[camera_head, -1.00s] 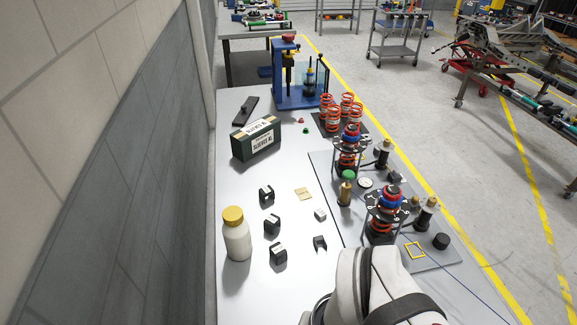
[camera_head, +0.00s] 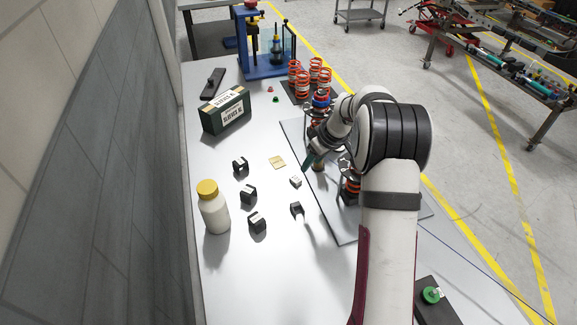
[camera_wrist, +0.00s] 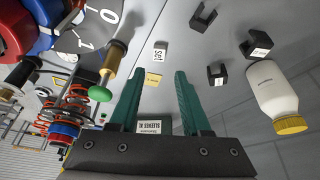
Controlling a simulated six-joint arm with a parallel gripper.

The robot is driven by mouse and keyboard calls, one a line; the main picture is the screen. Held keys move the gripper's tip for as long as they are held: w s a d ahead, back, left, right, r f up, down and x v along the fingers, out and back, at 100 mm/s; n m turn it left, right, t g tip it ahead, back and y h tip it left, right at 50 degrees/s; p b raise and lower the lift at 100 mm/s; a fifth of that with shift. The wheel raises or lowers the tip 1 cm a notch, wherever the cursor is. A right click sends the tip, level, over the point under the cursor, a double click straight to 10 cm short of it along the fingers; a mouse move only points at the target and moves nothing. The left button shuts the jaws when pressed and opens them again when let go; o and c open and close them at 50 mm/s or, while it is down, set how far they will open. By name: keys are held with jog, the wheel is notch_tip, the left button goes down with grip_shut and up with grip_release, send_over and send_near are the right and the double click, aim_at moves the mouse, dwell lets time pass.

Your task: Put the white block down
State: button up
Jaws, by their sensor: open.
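The small white block (camera_head: 296,181) lies on the grey table top, left of the fixture plate. In the wrist view the white block (camera_wrist: 160,50) shows dark printed marks, beyond my fingertips. My gripper (camera_wrist: 160,78) is open, with two green fingers apart and nothing between them. In the head view my gripper (camera_head: 311,160) is just above and right of the block, apart from it; its fingers are partly hidden by my wrist.
Several black brackets (camera_head: 249,194) stand left of the block. A tan square (camera_head: 277,162) lies behind it. A yellow-capped bottle (camera_head: 213,210) and a dark green box (camera_head: 224,110) stand at left. The fixture plate (camera_head: 345,236) with spring assemblies is at right.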

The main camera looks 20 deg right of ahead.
aim_at(296, 179)
jog(key=x, duration=0.8)
jog(key=w+x, duration=0.1)
jog(key=x, duration=0.3)
jog(key=shift+w+a+f, duration=0.1)
jog(key=shift+a+f, duration=0.05)
grip_shut()
